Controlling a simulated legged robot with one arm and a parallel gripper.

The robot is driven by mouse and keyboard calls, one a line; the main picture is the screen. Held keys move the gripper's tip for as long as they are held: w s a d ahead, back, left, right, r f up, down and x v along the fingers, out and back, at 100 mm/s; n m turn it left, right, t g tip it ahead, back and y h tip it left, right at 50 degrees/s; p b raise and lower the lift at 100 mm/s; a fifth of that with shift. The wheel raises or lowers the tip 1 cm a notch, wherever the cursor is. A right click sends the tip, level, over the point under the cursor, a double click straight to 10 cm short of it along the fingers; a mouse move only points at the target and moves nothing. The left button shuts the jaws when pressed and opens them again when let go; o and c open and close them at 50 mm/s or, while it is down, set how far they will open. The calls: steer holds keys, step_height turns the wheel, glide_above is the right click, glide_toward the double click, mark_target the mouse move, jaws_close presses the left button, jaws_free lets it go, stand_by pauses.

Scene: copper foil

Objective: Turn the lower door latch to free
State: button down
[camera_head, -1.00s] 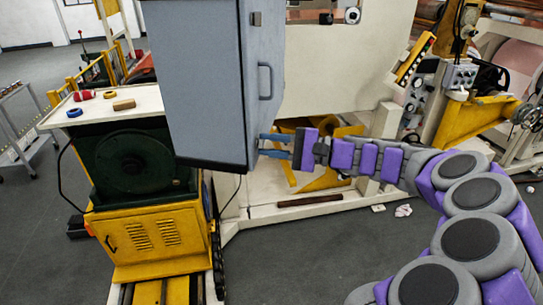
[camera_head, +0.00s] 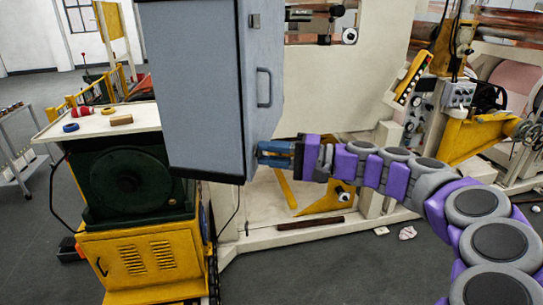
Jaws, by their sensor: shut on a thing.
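The grey-blue cabinet (camera_head: 202,90) hangs at the centre left, with its narrow side face turned toward my arm. A small dark upper latch (camera_head: 254,20) and a grey bar handle (camera_head: 264,88) show on that face. My gripper (camera_head: 262,153) has blue fingers and comes in from the right at the lower part of this face. The fingers are close together at the lower latch spot. The lower latch itself is hidden behind the fingers, so its angle cannot be told.
A white-topped cart (camera_head: 98,118) with a red item (camera_head: 82,112), a blue ring (camera_head: 71,127) and a wooden block (camera_head: 121,120) stands at the left. A cream machine frame (camera_head: 300,232) with yellow parts is behind. Open grey floor (camera_head: 330,275) lies in front.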

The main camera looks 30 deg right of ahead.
steer(key=shift+f, duration=0.2)
steer(key=c, duration=0.9)
jaws_free()
steer(key=shift+w+a, duration=0.1)
steer(key=shift+r, duration=0.1)
steer(key=p+v, duration=0.2)
steer(key=v, duration=1.5)
steer(key=shift+d, duration=0.25)
steer(key=shift+a, duration=0.1)
